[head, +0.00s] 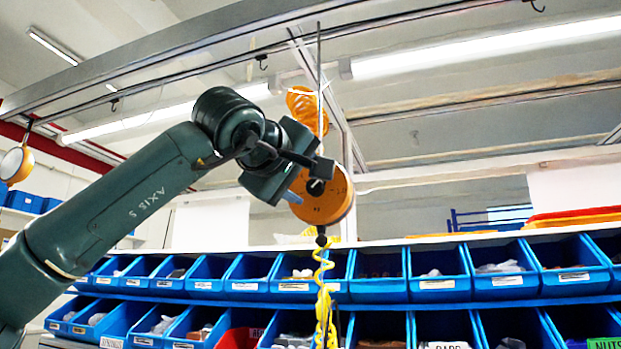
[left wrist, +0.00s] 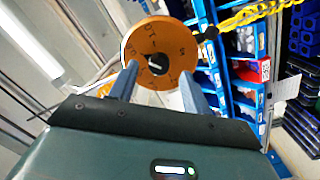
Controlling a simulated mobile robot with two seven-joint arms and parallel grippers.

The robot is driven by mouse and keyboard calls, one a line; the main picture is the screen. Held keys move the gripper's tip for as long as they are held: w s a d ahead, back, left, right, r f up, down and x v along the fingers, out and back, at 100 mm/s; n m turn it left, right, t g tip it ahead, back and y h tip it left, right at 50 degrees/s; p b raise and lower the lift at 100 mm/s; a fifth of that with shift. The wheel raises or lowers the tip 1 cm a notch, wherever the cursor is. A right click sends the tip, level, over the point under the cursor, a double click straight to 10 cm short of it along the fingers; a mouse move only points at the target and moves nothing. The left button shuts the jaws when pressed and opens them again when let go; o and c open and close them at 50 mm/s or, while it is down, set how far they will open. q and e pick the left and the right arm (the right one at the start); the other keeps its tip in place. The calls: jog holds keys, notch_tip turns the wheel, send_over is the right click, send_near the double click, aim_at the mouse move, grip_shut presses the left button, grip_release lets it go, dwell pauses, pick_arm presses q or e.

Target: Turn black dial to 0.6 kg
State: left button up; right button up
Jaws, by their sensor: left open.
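An orange round tool balancer (head: 335,205) hangs from the overhead rail, with markings on its face. The black dial (head: 316,187) sits at the centre of that face, partly covered by my gripper in the head view. In the left wrist view the orange disc (left wrist: 140,50) faces me, and the dial (left wrist: 157,65) shows near its centre with a pale mark. My left gripper (head: 298,190) is at the disc's face. Its two fingers (left wrist: 160,78) are open, one on each side of the dial and apart from it. The dial's scale reading is too small to tell. My right gripper is not in view.
A yellow coiled cord (head: 325,290) hangs below the balancer. Rows of blue bins (head: 375,290) with small parts stand below and behind. Another orange balancer (head: 17,163) hangs at the far left. Metal rails (head: 200,45) run overhead. The air right of the balancer is free.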

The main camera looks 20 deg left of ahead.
aim_at(315, 188)
pick_arm(q)
jog(key=shift+w+d, duration=0.2)
jog(key=shift+w, duration=1.1)
jog(key=shift+c, duration=0.2)
jog(key=c, duration=0.9)
